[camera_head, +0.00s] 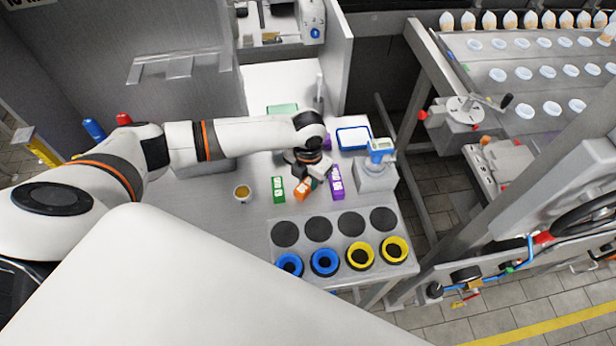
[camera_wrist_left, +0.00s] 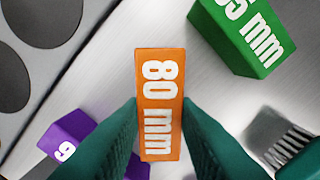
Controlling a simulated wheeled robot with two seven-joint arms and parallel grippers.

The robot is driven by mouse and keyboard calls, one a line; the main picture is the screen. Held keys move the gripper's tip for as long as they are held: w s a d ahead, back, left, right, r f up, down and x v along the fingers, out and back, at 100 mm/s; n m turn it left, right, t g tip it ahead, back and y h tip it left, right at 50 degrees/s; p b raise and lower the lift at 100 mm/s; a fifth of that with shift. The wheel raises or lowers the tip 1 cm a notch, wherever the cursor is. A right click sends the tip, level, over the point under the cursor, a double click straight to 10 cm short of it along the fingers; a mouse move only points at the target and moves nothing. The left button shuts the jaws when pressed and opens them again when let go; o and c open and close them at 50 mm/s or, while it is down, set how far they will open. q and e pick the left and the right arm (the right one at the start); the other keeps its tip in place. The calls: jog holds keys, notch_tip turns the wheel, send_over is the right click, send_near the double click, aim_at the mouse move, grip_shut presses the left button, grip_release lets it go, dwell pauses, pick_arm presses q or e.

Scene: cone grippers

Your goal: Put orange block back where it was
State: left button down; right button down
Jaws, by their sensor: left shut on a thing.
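The orange block (camera_head: 302,190) is marked "80 mm" in the wrist view (camera_wrist_left: 160,75). My left gripper (camera_head: 310,180) is shut on it, with a green finger on either side in the wrist view (camera_wrist_left: 159,112). I cannot tell whether the block touches the table. A green block (camera_head: 278,189) stands to its left in the head view and at the upper right in the wrist view (camera_wrist_left: 238,38). A purple block (camera_head: 336,182) stands to its right in the head view; purple also shows at the lower left in the wrist view (camera_wrist_left: 68,136). My right gripper is not in view.
A plate with black discs (camera_head: 319,227) and blue and yellow rings (camera_head: 325,262) lies in front. A grey device with a display (camera_head: 376,175) and a blue-rimmed tray (camera_head: 353,138) are at right. The table's left part is clear.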

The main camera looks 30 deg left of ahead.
aim_at(308, 182)
pick_arm(q)
jog(key=c, duration=1.1)
grip_release()
jog(key=shift+r, duration=0.5)
notch_tip(308, 182, up, 11)
jog(key=b, duration=0.2)
jog(key=shift+r+b, duration=0.15)
jog(key=shift+b, duration=0.25)
